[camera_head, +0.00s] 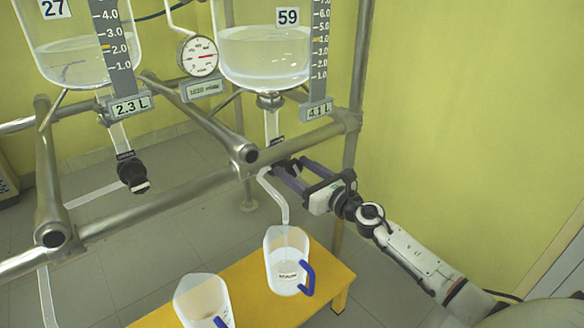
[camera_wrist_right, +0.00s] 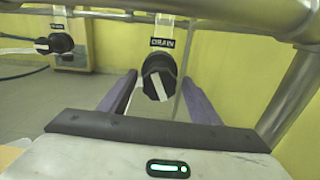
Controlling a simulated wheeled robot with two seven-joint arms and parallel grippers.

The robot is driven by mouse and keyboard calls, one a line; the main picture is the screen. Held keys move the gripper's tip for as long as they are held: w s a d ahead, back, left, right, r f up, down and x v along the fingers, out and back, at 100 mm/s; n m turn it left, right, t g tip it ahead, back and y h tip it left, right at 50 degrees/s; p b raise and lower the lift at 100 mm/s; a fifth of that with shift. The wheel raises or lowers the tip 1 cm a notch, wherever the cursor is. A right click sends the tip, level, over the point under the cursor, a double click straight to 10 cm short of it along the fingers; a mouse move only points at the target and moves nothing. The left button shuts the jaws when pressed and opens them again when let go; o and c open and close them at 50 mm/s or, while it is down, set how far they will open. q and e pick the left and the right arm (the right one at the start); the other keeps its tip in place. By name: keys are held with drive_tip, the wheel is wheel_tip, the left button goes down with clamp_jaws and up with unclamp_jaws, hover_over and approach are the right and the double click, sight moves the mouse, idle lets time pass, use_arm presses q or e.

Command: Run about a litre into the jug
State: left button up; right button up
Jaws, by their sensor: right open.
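Glass reactor 59 (camera_head: 264,55) holds clear liquid; its display (camera_head: 317,110) reads 4.1 L. Its black drain knob (camera_wrist_right: 158,77), under a DRAIN label, has a white bar that looks near upright, slightly tilted. My right gripper (camera_head: 287,168) is open, its fingers on either side of the knob in the right wrist view. I cannot tell whether they touch it. A bent outlet tube (camera_head: 281,203) ends above a clear jug (camera_head: 284,255) with a blue handle and a label. I cannot make out liquid in this jug. My left gripper is not in view.
Reactor 27 (camera_head: 75,55) on the left reads 2.3 L, with its own black knob (camera_head: 131,174). A second jug (camera_head: 200,300) stands on the yellow bench (camera_head: 243,288). Metal frame rails (camera_head: 150,205) run close to the gripper. A pressure gauge (camera_head: 198,56) hangs between the reactors.

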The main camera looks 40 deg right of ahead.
drive_tip(key=shift+w+a, duration=0.1)
drive_tip(key=shift+w, duration=0.8)
drive_tip(key=c, duration=1.1)
drive_tip(key=shift+o, duration=0.2)
